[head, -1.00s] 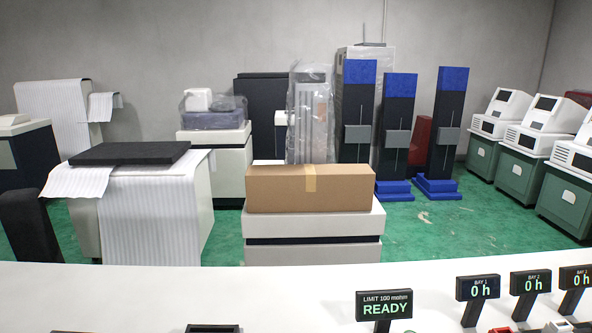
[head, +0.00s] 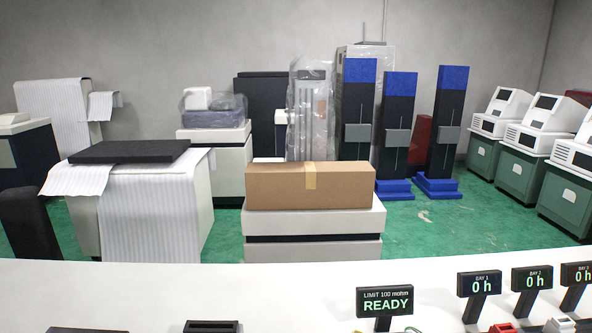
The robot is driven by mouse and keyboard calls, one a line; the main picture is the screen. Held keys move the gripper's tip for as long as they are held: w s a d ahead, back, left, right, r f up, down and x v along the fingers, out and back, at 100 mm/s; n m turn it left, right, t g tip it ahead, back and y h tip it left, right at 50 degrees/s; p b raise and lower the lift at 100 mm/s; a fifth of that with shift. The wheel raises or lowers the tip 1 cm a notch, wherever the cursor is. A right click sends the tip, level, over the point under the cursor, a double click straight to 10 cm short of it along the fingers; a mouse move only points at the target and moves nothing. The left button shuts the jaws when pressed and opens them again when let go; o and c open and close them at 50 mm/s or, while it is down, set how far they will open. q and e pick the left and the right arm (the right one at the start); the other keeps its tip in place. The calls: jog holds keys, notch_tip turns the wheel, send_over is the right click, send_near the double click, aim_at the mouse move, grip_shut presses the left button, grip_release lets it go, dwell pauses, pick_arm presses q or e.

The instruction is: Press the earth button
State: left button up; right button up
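No button labelled earth can be made out in the head view. A black display (head: 384,301) reading "LIMIT 100 mohm READY" stands on the white bench at the lower middle. Parts of small red items (head: 503,328) show at the bottom edge, too cut off to identify. Neither of my grippers is in view.
The white bench (head: 200,290) runs along the bottom. Bay displays (head: 479,284) reading "0 h" stand at its right. Dark items (head: 211,326) are cut off at the bottom edge. Beyond are a cardboard box (head: 280,188) on a cabinet, blue-topped columns (head: 398,130) and green-based machines (head: 570,190).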

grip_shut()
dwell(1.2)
